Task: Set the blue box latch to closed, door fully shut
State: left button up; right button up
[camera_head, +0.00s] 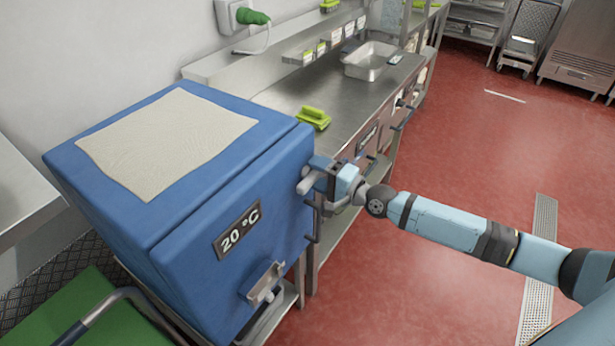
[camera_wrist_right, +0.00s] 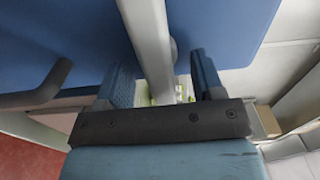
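The blue box (camera_head: 105,208) stands at the left in the head view, with a door (camera_head: 215,215) marked "20 °C" on its front. The door sits close against the body; a thin seam line shows, and I cannot tell whether it is fully shut. A silver metal bracket (camera_head: 263,284) is low on the door. My right gripper (camera_head: 312,180) is at the door's right edge, by a grey latch handle. In the right wrist view, the gripper (camera_wrist_right: 165,85) has its fingers apart around the grey bar (camera_wrist_right: 150,45), with gaps visible. My left gripper is out of view.
A beige cloth (camera_head: 165,138) lies on the box top. Behind it, a steel counter (camera_head: 325,95) holds a green-handled item (camera_head: 314,118) and a metal tray (camera_head: 370,60). A green surface with a metal rail (camera_head: 80,320) is at lower left. Red floor (camera_head: 450,130) is open to the right.

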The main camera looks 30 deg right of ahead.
jog(key=shift+r, duration=0.1)
jog(key=shift+v, duration=3.15)
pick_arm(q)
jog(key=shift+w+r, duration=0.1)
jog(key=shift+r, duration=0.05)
pick_arm(e)
jog(key=shift+s+d, duration=0.25)
